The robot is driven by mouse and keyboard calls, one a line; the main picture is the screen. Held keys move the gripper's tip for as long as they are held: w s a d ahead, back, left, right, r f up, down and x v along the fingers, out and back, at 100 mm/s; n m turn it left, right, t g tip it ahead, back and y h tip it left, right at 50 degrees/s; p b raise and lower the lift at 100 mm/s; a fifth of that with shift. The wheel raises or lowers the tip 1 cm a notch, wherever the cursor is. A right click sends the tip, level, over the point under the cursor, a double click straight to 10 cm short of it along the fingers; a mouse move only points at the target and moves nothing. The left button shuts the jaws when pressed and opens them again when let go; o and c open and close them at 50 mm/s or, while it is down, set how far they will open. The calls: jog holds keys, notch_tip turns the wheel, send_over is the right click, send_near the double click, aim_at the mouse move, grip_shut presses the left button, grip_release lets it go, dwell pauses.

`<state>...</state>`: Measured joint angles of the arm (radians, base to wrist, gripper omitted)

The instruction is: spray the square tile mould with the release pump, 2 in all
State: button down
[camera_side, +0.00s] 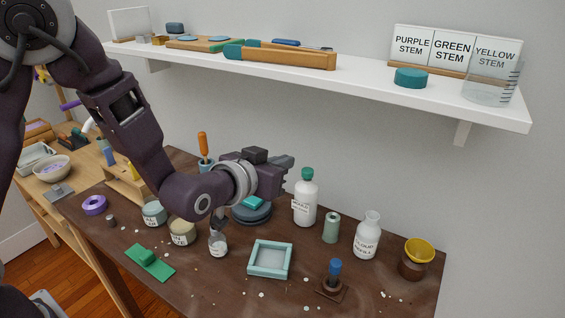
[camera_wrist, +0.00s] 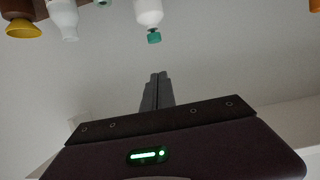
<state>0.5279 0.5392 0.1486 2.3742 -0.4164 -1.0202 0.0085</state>
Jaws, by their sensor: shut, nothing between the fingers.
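The square tile mould (camera_side: 270,259) is a pale teal square frame lying flat on the dark table, front centre. A white bottle with a green cap (camera_side: 305,203) stands upright behind it; its label seems to begin with "MOULD", the rest too small to read. A blue-topped piece on a dark square base (camera_side: 334,272) stands right of the mould; I cannot tell which of these is the release pump. My gripper (camera_side: 288,161) is shut and empty, raised level with the green cap and pointing right. In the wrist view, its closed fingers (camera_wrist: 157,90) show against bare wall.
A green cylinder (camera_side: 331,228), a white flask (camera_side: 366,236) and a brown jar with a yellow funnel (camera_side: 416,258) stand at right. A loaded wall shelf (camera_side: 360,82) overhangs the back.

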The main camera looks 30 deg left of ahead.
send_over(307, 175)
jog(key=shift+s+a+f, duration=0.1)
jog(key=shift+a+f, duration=0.1)
jog(key=shift+f, duration=0.35)
jog(key=shift+s+a+f, duration=0.1)
jog(key=shift+a+f, duration=0.05)
jog(key=shift+f, duration=0.35)
notch_tip(307, 175, down, 3)
jog(key=shift+s+r, duration=0.15)
jog(key=shift+r, duration=0.05)
jog(key=shift+f, duration=0.45)
